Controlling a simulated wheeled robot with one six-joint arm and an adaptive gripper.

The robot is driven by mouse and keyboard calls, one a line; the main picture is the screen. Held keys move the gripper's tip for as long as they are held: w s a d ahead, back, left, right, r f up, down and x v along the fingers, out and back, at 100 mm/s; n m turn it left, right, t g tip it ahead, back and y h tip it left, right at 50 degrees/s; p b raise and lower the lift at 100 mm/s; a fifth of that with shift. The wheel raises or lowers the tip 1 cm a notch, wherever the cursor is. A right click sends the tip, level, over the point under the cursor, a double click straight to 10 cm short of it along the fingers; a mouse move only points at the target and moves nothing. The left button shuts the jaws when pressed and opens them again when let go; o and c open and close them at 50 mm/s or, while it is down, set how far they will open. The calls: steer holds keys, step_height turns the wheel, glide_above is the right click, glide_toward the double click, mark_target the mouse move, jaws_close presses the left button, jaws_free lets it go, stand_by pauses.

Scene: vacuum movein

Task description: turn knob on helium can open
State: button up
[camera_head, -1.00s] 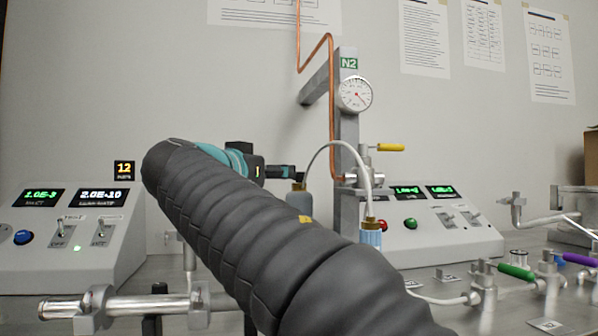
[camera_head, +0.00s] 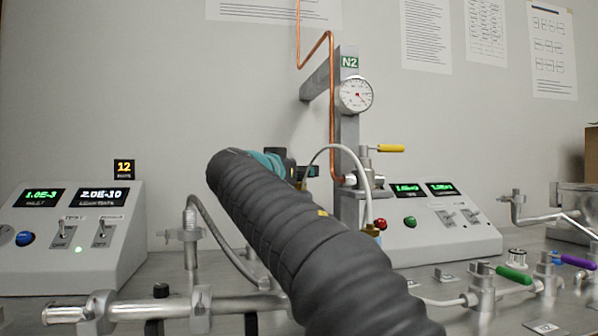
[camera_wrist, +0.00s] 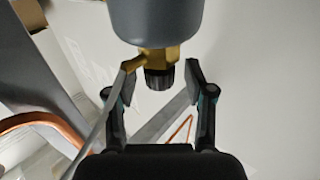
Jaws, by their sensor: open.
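In the wrist view the grey helium can (camera_wrist: 170,18) shows at the top with a brass valve (camera_wrist: 145,60) and a ribbed black knob (camera_wrist: 159,78) at its end. My gripper (camera_wrist: 156,75) is open. Its two fingers stand either side of the knob, with a visible gap on the right. The left fingertip overlaps the brass part in the picture; I cannot tell whether it touches. In the head view my gripper (camera_head: 306,171) shows only in part beyond my arm, and the can is hidden there.
A steel post with a gauge (camera_head: 355,95) and a yellow-handled valve (camera_head: 388,148) stands just right of my gripper. A white hose (camera_head: 338,148) arches close by. Control boxes stand left (camera_head: 75,240) and right (camera_head: 440,218). Metal piping (camera_head: 150,305) runs along the front left.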

jaws_close()
steer(key=shift+a+h, duration=0.1)
steer(key=shift+h, duration=0.2)
steer(key=shift+r+m+g+h+p, duration=0.1)
steer(key=shift+m+g+h+p, duration=0.5)
steer(key=shift+m+g+h, duration=0.45)
steer(key=shift+m+g+h+p, duration=0.4)
steer(key=shift+m+h, duration=0.15)
steer(key=shift+h, duration=0.2)
jaws_free()
